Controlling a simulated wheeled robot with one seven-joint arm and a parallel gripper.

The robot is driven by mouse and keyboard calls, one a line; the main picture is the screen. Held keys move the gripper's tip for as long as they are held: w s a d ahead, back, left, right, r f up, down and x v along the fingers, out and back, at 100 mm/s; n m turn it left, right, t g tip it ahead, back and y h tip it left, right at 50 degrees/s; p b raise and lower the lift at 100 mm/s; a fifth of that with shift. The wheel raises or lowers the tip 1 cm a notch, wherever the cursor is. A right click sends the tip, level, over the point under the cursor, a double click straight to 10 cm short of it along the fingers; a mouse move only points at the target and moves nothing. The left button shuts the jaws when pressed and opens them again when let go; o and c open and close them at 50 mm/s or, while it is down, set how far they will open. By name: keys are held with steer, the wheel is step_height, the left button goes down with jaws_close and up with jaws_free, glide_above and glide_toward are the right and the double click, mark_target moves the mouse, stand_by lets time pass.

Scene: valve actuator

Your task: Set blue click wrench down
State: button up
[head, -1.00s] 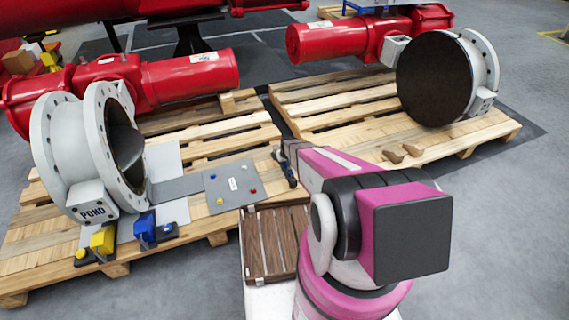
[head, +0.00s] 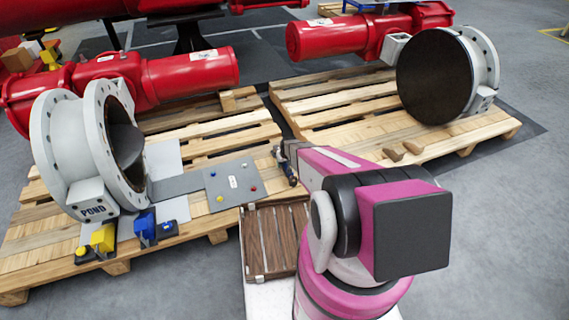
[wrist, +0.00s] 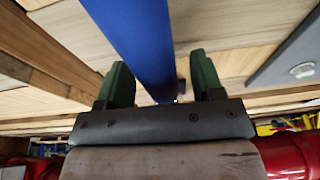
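A long blue bar, which looks like the blue click wrench (wrist: 143,40), runs from the top edge of the wrist view down between the green fingers of my gripper (wrist: 164,82). The fingers stand apart on either side of it, with a narrow gap showing at the right finger. Its far ends are out of the wrist view. In the head view my gripper (head: 286,165) is low beside the right edge of the grey plate (head: 215,180). My pink arm hides part of this area, and the wrench cannot be made out there.
The left wooden pallet (head: 215,130) holds a grey flanged valve (head: 65,150), a red actuator (head: 190,75), and yellow (head: 103,238) and blue (head: 146,226) blocks at its front edge. A brown slatted crate (head: 270,240) is near me. Another pallet (head: 340,110) lies right.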

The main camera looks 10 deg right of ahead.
stand_by(0.3)
steer(key=v, duration=1)
steer(key=shift+s+r, duration=0.15)
steer(key=shift+r, duration=0.25)
steer(key=shift+s, duration=0.1)
steer(key=s+r+m+g, duration=0.2)
steer(key=s+r, duration=2.1)
steer(key=r, duration=0.4)
steer(key=shift+s+a+g+h, duration=0.3)
steer(key=shift+a+h, duration=0.05)
steer(key=shift+h, duration=0.05)
